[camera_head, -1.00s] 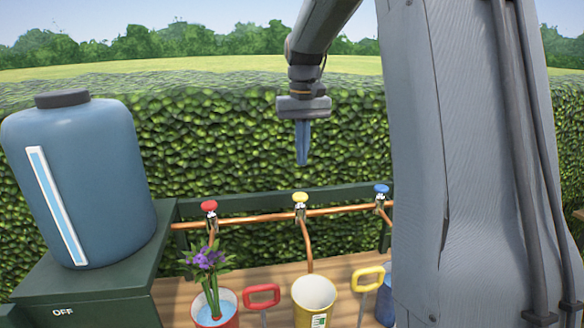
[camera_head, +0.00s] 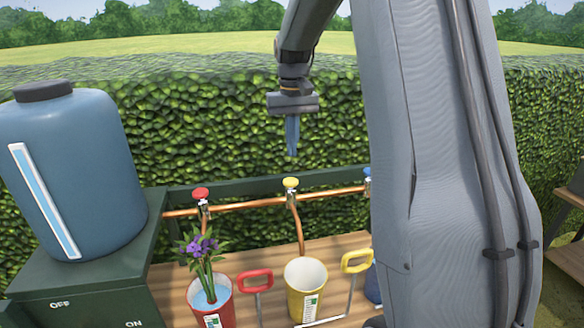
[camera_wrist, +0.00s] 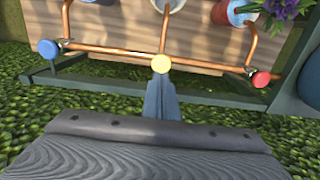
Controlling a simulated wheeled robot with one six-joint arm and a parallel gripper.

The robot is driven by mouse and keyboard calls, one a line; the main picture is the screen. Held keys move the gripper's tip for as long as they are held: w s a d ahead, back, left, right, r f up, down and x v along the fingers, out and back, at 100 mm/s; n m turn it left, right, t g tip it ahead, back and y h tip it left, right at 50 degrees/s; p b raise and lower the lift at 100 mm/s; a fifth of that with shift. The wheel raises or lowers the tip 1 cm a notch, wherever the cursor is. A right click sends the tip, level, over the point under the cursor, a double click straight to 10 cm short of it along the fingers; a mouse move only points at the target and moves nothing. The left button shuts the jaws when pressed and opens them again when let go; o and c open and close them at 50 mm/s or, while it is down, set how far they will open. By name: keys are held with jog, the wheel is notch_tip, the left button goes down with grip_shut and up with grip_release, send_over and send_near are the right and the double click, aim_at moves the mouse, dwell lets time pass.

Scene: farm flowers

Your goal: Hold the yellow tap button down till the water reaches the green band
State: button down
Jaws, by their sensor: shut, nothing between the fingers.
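The yellow tap button (camera_head: 290,183) sits on top of the middle tap on the copper pipe. My gripper (camera_head: 292,153) is shut and empty, pointing down a little above the yellow button and apart from it in the head view. In the wrist view the fingertips (camera_wrist: 160,78) lie just below the yellow button (camera_wrist: 160,63) in the picture; whether they touch cannot be told there. The yellow bucket (camera_head: 306,285) stands under the middle tap's spout. A label with green on it (camera_head: 310,305) shows on its front. The bucket's inside looks pale, with no water visible.
A red tap button (camera_head: 200,193) is at left, with a red bucket (camera_head: 212,312) holding water and purple flowers. A blue button (camera_wrist: 47,48) shows in the wrist view. A blue tank (camera_head: 75,170) stands at left. Red (camera_head: 255,280) and yellow handles (camera_head: 357,262) flank the yellow bucket.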

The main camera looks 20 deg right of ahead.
aim_at(292, 180)
notch_tip(292, 180, down, 8)
jog(key=shift+r+p, duration=0.1)
jog(key=shift+p, duration=1.1)
